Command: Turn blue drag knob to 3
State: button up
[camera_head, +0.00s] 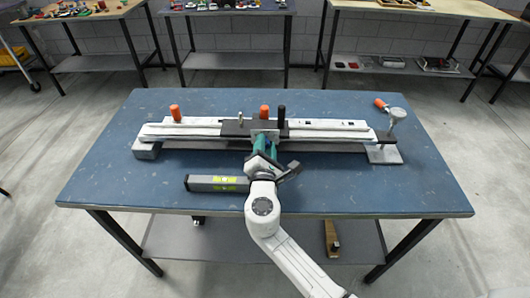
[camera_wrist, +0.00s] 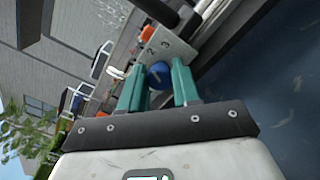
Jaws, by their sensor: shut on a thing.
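My gripper (camera_head: 264,143) reaches the middle of the grip truck's long rail (camera_head: 330,128) on the blue table and is shut on the knob. In the head view my gripper hides the knob.
Orange handles (camera_head: 175,112) and a black handle (camera_head: 282,112) stand up from the device. A grey bar with a yellow-green label (camera_head: 217,184) lies left of my arm. A metal stand (camera_head: 385,153) is at the right end. The blue table (camera_head: 400,188) is clear at front right.

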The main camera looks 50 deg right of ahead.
jog(key=shift+m+b, duration=0.4)
jog(key=shift+m, duration=0.2)
jog(key=o, duration=1)
jog(key=shift+o, duration=0.2)
jog(key=shift+s, duration=0.1)
